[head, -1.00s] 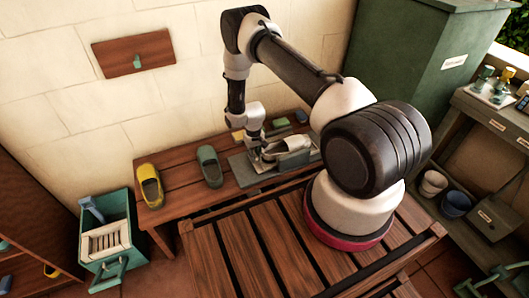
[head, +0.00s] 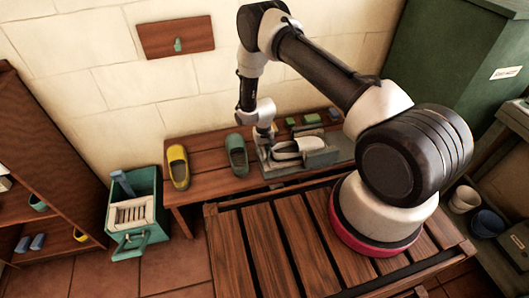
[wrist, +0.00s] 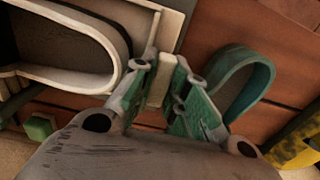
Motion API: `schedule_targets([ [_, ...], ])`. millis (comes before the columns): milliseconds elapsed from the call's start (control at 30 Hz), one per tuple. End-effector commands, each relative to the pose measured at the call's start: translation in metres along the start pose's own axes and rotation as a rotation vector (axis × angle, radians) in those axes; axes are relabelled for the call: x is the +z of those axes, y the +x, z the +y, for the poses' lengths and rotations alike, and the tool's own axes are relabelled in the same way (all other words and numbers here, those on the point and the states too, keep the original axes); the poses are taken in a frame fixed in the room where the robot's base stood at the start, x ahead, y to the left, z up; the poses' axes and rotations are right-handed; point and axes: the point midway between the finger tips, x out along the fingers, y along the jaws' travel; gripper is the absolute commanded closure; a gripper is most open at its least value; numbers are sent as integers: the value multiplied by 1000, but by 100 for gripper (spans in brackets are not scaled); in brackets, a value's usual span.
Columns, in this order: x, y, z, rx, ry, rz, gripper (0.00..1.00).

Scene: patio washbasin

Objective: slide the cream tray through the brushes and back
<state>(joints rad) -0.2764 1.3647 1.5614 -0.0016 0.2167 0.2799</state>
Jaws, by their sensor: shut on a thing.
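The cream tray (wrist: 171,30) lies in the grey brush station (head: 322,158) on the wooden bench. A pale shoe (head: 297,147) rests on the tray; its pale rim and dark opening show large in the wrist view (wrist: 60,38). My gripper (head: 264,147) is at the tray's left end. In the wrist view its green fingers (wrist: 160,88) are shut on the tray's cream grip tab. The brushes inside the station cannot be made out; the station's grey wall and the shoe hide part of the tray.
A green clog (head: 237,155) and a yellow clog (head: 178,167) stand on the bench left of the station. Small green blocks (head: 312,118) lie behind it. A teal crate (head: 135,213) is on the floor at left. A slatted table (head: 290,245) is in front.

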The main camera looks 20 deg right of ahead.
Motion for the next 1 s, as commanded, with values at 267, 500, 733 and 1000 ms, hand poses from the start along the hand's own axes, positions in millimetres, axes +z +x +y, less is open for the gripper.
schedule_targets([
  [267,0,0,-4,-1,-3,2,62],
  [500,-1,-4,-3,-1,-2,2,62],
  [733,-2,-45,-4,-2,-3,4,62],
  [1000,-1,-101,-4,-2,-3,4,62],
])
